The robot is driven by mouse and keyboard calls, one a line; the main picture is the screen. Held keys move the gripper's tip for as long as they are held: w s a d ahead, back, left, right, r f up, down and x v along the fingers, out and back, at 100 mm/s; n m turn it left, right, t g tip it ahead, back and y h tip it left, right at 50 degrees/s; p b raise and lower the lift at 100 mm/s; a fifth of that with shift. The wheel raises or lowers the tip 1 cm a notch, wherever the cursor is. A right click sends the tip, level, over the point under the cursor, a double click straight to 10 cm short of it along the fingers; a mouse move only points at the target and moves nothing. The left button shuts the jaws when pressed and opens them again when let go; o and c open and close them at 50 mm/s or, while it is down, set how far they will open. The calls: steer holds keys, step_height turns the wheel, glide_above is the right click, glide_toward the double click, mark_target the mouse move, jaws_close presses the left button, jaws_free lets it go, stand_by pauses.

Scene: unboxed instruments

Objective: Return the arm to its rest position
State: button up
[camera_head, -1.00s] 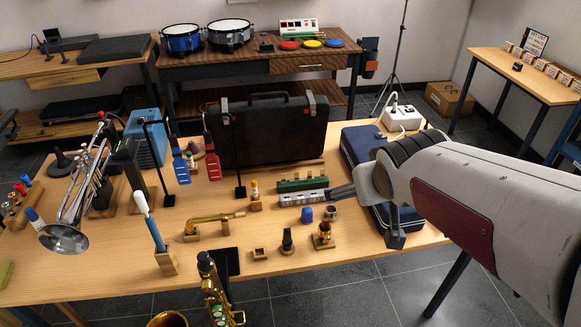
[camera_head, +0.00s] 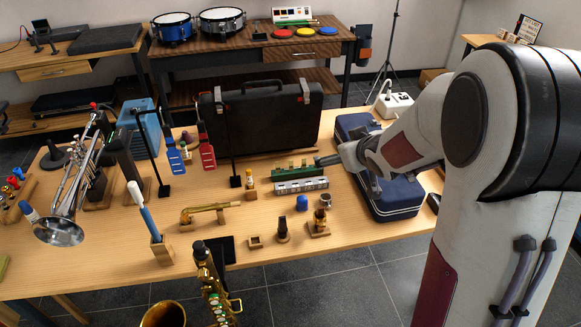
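No held object is visible. A silver harmonica-like piece (camera_head: 300,186) lies just in front of the green one, clear of the fingers.
A blue case (camera_head: 398,196) lies under my wrist. A black case (camera_head: 262,122) stands behind the gripper, and a white power box (camera_head: 394,104) is behind the wrist. Small stands and a blue cap (camera_head: 302,203) are in front. A trumpet (camera_head: 75,190) and saxophone (camera_head: 215,285) are further left.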

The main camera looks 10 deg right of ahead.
steer(key=w+a+f+n+y, duration=0.1)
steer(key=w+f+y, duration=0.1)
steer(key=f, duration=0.4)
steer(key=w+a+f+y, duration=0.2)
steer(key=w+f+y, duration=0.1)
steer(key=f, duration=0.4)
steer(key=shift+f+n+t, duration=0.15)
steer(key=shift+n+t, duration=0.15)
steer(key=shift+n, duration=0.1)
steer(key=shift+x, duration=4.95)
steer(key=shift+s+a, duration=0.1)
steer(key=v, duration=1)
